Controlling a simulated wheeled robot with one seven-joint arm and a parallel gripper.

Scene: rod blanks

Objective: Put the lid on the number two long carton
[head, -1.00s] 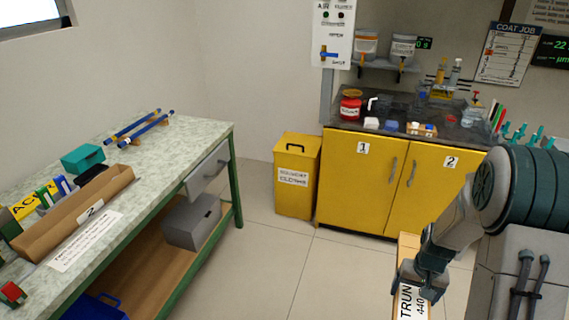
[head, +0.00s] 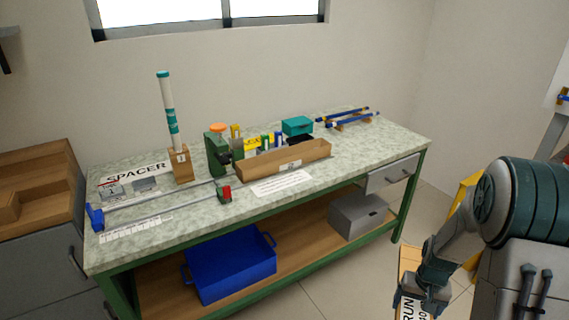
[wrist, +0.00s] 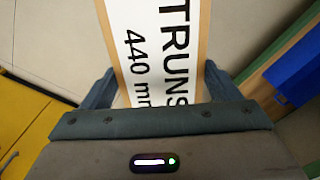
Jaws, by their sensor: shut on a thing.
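The number two long carton (head: 262,170) stands on the bench in the head view, open at the top, with a "2" label on its long front side. My gripper (head: 428,288) is low at the right of the head view, away from the bench. It is shut on the lid (head: 409,262), a long flat tan piece with a white label. In the wrist view the lid (wrist: 125,60) runs up between the fingers (wrist: 158,90). Its label reads "TRUNS" and "440 mm"; the rest is cut off or covered by my gripper.
The bench (head: 350,200) has a clear strip in front of the carton's right end. A teal box (head: 297,125) and blue rods (head: 345,117) lie behind it. A blue crate (head: 235,270) is on the lower shelf.

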